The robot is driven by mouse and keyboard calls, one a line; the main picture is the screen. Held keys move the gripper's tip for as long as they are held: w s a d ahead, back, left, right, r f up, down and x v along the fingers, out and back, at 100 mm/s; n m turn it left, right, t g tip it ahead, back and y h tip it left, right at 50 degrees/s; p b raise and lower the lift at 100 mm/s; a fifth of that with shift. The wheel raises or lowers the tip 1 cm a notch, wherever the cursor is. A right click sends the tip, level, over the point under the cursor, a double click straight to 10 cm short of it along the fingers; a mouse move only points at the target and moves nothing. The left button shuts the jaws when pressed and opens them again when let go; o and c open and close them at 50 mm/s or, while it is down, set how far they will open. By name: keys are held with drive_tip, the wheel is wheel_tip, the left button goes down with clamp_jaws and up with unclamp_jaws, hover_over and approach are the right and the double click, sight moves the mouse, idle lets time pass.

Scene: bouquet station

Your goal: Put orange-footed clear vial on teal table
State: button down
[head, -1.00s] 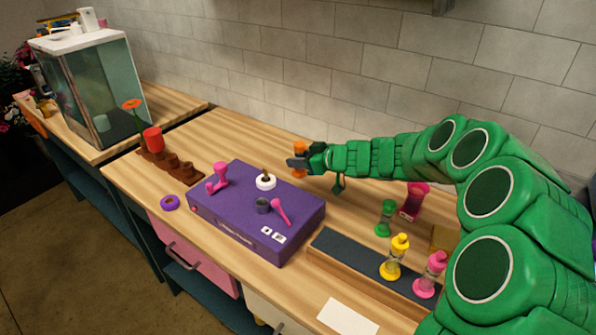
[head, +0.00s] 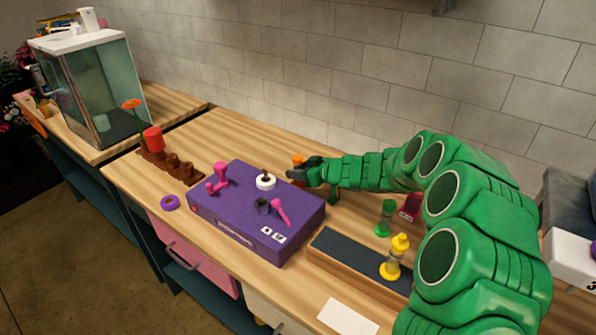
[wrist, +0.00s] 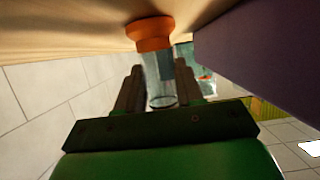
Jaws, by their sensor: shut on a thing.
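The orange-footed clear vial (wrist: 150,34) is between the jaws of my gripper (wrist: 158,90) in the wrist view, its clear body gripped and its orange foot at the wood surface. I cannot tell if the foot touches it. In the head view a bit of the vial's orange (head: 298,159) shows at my gripper (head: 301,172), behind the purple box; the rest is hidden. The wood-topped bench (head: 130,187) under it has a dark teal frame. A second wood-topped bench (head: 170,101) at the left has a similar frame.
The purple box (head: 240,238) with pink parts stands close to my gripper. A green-capped vial (head: 384,218) and a yellow one (head: 395,257) stand at the right, near a long dark-topped block (head: 345,245). Bare wood lies behind the box.

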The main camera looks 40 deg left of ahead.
drive_tip(key=c, duration=0.7)
unclamp_jaws()
drive_tip(key=shift+f, duration=0.1)
drive_tip(key=shift+d+r, duration=0.2)
drive_tip(key=shift+r, duration=0.05)
drive_tip(key=shift+v, duration=3.5)
